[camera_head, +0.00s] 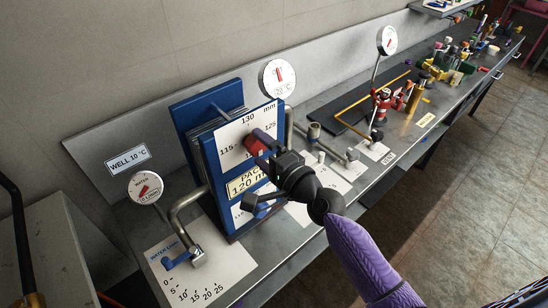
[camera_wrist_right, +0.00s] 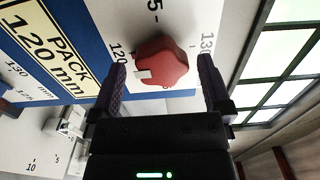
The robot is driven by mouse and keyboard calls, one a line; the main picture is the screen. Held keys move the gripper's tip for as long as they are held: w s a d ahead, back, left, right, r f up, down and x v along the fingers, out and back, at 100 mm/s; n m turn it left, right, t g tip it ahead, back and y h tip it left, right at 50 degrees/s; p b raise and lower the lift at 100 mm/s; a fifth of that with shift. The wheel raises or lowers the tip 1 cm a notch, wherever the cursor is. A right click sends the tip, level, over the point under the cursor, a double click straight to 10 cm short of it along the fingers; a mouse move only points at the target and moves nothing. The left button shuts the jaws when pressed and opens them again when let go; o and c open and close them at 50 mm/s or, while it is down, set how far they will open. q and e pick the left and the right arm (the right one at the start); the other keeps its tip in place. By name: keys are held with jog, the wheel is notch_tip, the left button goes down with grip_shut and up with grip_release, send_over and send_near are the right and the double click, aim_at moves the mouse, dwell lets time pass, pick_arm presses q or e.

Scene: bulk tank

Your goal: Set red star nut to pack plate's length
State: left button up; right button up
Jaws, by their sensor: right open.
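The red star nut (camera_head: 256,143) sits on a white dial card (camera_head: 230,140) on the front of the blue plate pack. In the right wrist view the nut (camera_wrist_right: 165,60) has a white mark on its left side, pointing roughly toward the 120 side of the scale, slightly below the number. The pack plate (camera_wrist_right: 50,45) reads "PACK 120 mm"; it also shows in the head view (camera_head: 246,184), partly covered by my gripper. My right gripper (camera_wrist_right: 160,78) is open, with one finger on each side of the nut; contact is not visible. My left gripper is not in view.
A blue lever (camera_head: 178,258) marked "WATER" stands at the lower left by a pipe and gauge (camera_head: 145,188). A second gauge (camera_head: 278,77) is behind the pack. Pipes and valves stand to its right. A red fitting (camera_head: 386,98) and assorted parts lie farther along the bench.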

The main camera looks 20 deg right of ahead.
jog(key=v, duration=0.7)
jog(key=shift+s+d+b, duration=0.15)
jog(key=shift+s+b, duration=0.2)
jog(key=shift+b, duration=0.1)
jog(key=s+d+f+n+g+h+b, duration=0.1)
jog(key=s+f+n+g+h+b, duration=0.15)
jog(key=f, duration=0.95)
jog(key=s+d+f+n+g+h+b, duration=0.1)
jog(key=s+f+n+g+b, duration=0.15)
jog(key=f, duration=0.95)
jog(key=s+d+f+n+g+h+b, duration=0.1)
jog(key=s+f+g+b, duration=0.25)
jog(key=f, duration=0.85)
jog(key=s+f+n+g+h+b, duration=0.1)
jog(key=s+f+n+g+b, duration=0.2)
jog(key=s+f, duration=0.7)
jog(key=s+f+n+g+h+b, duration=0.1)
jog(key=s+f+n+g+b, duration=0.3)
jog(key=s, duration=1.2)
notch_tip(320, 180, down, 6)
jog(key=a+n+g, duration=0.1)
jog(key=n, duration=0.2)
jog(key=shift+n, duration=0.4)
jog(key=shift+w+d, duration=0.1)
